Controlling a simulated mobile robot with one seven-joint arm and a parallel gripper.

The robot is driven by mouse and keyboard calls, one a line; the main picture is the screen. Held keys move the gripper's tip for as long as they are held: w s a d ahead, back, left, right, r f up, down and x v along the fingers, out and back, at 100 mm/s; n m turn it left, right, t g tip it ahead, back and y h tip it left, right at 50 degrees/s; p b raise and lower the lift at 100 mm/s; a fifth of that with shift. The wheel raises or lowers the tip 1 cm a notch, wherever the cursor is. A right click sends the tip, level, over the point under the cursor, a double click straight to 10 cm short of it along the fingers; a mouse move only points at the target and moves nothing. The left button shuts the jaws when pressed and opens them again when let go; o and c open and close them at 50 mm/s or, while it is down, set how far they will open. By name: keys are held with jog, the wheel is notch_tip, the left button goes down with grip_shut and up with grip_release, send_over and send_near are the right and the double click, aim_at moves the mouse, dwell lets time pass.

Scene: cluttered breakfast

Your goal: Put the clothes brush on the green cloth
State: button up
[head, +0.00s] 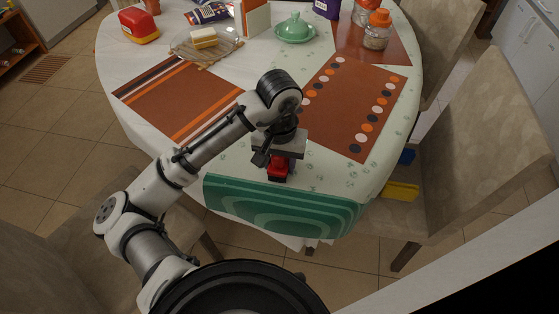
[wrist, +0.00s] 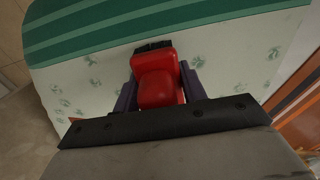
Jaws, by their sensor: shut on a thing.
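The clothes brush (wrist: 158,82) is red with dark bristles at its far end in the wrist view. My gripper (wrist: 157,95) is shut on it, one finger on each side. In the head view the red brush (head: 278,170) shows below my gripper (head: 277,158), just behind the far edge of the green cloth. The green cloth (head: 285,205) has lighter curved bands and hangs over the table's near edge. It also shows at the top of the wrist view (wrist: 120,25). I cannot tell whether the brush touches the table.
Brown placemats (head: 180,100) lie left and right (head: 345,105). A butter dish (head: 205,42), a red and yellow container (head: 138,25), a green lidded dish (head: 294,28) and jars (head: 376,32) stand farther back. Chairs surround the table (head: 335,180); one holds a yellow thing (head: 401,190).

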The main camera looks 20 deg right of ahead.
jog(key=shift+f, duration=0.15)
jog(key=o, duration=1.1)
jog(key=shift+c, duration=0.2)
notch_tip(320, 180, up, 12)
jog(key=shift+r+p, duration=0.2)
jog(key=shift+p, duration=0.4)
